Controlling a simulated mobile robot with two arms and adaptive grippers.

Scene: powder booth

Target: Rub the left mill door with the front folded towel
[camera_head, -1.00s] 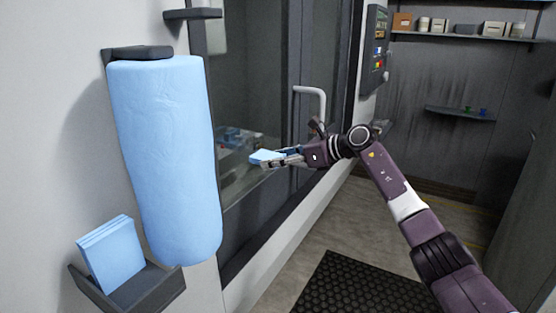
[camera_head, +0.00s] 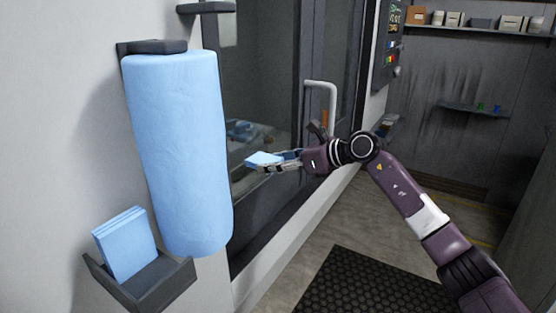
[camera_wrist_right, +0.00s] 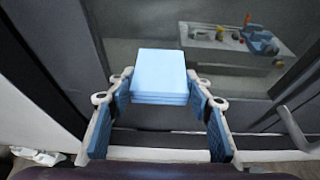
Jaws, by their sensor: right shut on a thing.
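My right gripper (camera_head: 275,161) is shut on a light blue folded towel (camera_head: 262,159). The towel also shows between the fingers in the right wrist view (camera_wrist_right: 160,76). It is held in front of the left mill door (camera_head: 262,95), a dark-framed glass door in the white machine wall. I cannot tell whether the towel touches the glass. The door has a pale vertical handle (camera_head: 332,105) to the right of the gripper. My left gripper is not in view.
A large blue towel roll (camera_head: 180,155) hangs on the wall at left. Below it, a dark holder (camera_head: 150,285) carries more folded blue towels (camera_head: 126,243). A control panel (camera_head: 392,45) and shelves (camera_head: 470,30) are at the right. A black mat (camera_head: 365,285) lies on the floor.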

